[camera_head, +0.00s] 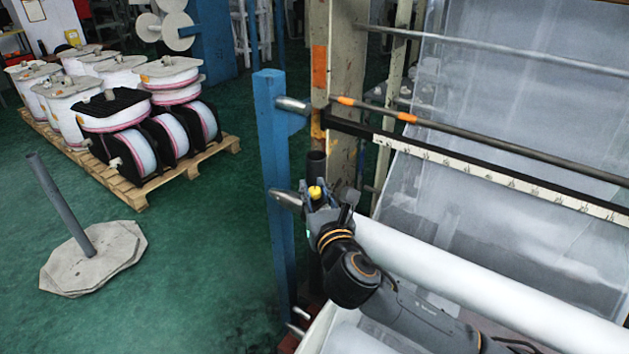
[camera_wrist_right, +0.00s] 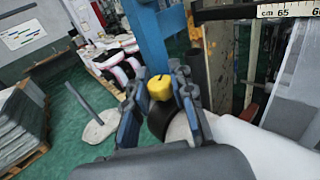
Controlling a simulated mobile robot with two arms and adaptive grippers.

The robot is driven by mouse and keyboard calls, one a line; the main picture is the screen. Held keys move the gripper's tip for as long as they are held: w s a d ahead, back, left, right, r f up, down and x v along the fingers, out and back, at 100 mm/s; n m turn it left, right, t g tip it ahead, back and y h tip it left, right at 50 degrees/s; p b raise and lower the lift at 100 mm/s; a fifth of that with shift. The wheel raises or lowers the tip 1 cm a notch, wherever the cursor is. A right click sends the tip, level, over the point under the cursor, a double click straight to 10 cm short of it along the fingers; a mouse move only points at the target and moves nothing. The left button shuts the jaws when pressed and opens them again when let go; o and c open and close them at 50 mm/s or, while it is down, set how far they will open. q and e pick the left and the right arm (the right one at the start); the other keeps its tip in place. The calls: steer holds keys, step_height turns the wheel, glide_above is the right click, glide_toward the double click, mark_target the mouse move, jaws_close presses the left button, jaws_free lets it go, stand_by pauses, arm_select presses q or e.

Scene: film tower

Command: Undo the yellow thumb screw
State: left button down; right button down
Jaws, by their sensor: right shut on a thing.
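The yellow thumb screw (camera_head: 315,192) is a small knob at the left end of the white roller, near the blue upright post. My right gripper (camera_head: 322,200) is at it, and its arm comes up from the lower right. In the right wrist view the yellow thumb screw (camera_wrist_right: 159,88) sits between the two fingers of my right gripper (camera_wrist_right: 160,96), which are shut on it. The dark ring under the knob is partly hidden by the fingers. My left gripper is not in view.
The blue post (camera_head: 275,180) stands just left of my right gripper. The white roller (camera_head: 480,280) runs to the lower right. A pallet (camera_head: 190,170) with several spools and a grey base with a pole (camera_head: 95,255) stand on the open green floor.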

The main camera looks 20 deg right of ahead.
steer(key=shift+f+n+y, duration=0.1)
steer(key=shift+n+y, duration=0.2)
steer(key=shift+y, duration=0.2)
steer(key=c, duration=1.1)
jaws_free()
steer(key=s, duration=1.2)
